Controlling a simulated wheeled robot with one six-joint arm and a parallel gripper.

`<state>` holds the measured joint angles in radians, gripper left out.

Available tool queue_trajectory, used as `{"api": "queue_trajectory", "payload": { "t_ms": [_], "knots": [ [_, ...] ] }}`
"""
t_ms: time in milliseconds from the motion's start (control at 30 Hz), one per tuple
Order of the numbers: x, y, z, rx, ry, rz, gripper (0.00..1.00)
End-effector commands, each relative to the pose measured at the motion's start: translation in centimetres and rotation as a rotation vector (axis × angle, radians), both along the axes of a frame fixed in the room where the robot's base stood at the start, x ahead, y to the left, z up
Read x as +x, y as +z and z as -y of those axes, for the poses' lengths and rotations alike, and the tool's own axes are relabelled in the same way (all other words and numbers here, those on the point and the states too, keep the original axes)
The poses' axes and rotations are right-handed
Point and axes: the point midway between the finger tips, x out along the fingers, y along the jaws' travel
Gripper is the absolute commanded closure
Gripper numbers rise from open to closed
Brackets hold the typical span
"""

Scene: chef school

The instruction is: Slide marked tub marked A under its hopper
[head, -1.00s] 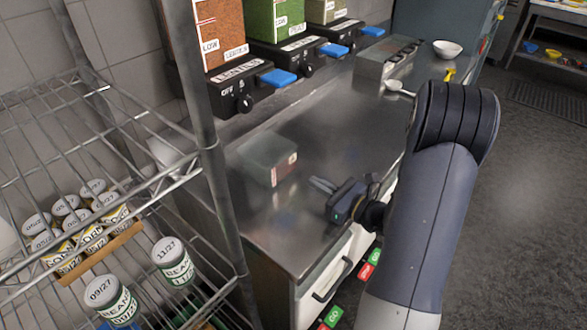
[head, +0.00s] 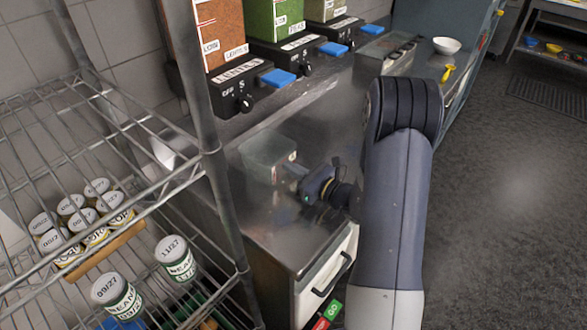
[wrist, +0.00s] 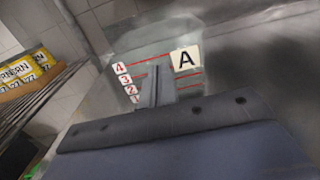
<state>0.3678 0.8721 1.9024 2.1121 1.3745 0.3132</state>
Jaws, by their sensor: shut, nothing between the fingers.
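The clear tub marked A (head: 266,152) stands on the steel counter (head: 290,248), in front of the lentil dispenser and a little below it. In the wrist view the tub (wrist: 188,86) shows its white label with a black A, red lines and number tags. My gripper (head: 296,172) is shut and empty, with its fingertips at the tub's labelled side. In the wrist view the shut fingers (wrist: 156,85) overlap the tub's face; I cannot tell if they touch it. The lentil hopper (head: 221,35), with orange-brown contents, sits above its black base with a blue lever (head: 278,78).
A green hopper (head: 274,22) and a third hopper (head: 325,10) stand farther along the wall. A wire rack (head: 215,180) with jars stands at the left, close to the counter. A white bowl (head: 446,46) and yellow utensil (head: 447,73) lie at the far end.

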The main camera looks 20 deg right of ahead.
Motion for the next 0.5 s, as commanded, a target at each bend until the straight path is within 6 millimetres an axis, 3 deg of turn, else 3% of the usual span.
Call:
{"api": "queue_trajectory", "payload": {
  "t_ms": [500],
  "knots": [
    [7.0, -0.2, -5.1, -0.001, 0.002, 0.002, 1.00]
  ]
}}
